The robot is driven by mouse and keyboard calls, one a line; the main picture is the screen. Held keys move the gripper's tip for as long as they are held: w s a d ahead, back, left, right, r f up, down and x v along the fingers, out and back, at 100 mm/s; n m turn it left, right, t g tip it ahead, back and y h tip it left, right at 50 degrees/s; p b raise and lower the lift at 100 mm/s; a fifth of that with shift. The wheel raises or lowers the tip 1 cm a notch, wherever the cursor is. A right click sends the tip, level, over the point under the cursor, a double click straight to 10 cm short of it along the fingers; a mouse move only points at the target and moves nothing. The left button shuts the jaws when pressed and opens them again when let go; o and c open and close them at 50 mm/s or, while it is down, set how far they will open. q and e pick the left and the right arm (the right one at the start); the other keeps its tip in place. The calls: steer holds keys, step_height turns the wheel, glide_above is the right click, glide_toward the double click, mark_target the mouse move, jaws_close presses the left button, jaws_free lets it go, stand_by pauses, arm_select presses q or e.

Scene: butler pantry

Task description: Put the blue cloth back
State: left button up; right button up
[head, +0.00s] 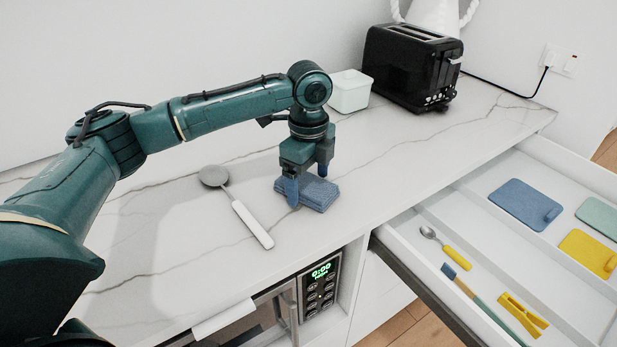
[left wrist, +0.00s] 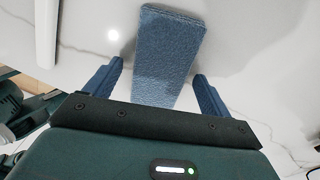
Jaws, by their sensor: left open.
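The blue cloth (head: 317,193) lies folded on the marble counter (head: 371,185), in front of the white box. My left gripper (head: 308,184) points down at the cloth with its fingers apart. In the left wrist view, the cloth (left wrist: 163,60) reaches in between the two blue fingertips of my left gripper (left wrist: 160,85), with a gap showing on each side. My right gripper is not in view. An open drawer (head: 452,210) at the right holds a blue flat piece (head: 520,203), a yellow one (head: 585,252) and a pale green one (head: 598,215).
A spoon-like utensil with a white handle (head: 252,224) lies left of the cloth. A white box (head: 349,92) and a black toaster (head: 408,68) stand at the back. The drawer also holds a yellow-handled spoon (head: 455,256), a brush (head: 462,283) and a yellow clip (head: 523,315).

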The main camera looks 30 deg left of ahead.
mark_target(309, 184)
arm_select(q)
step_height(309, 184, up, 12)
steer(key=shift+p, duration=0.45)
stand_by(0.4)
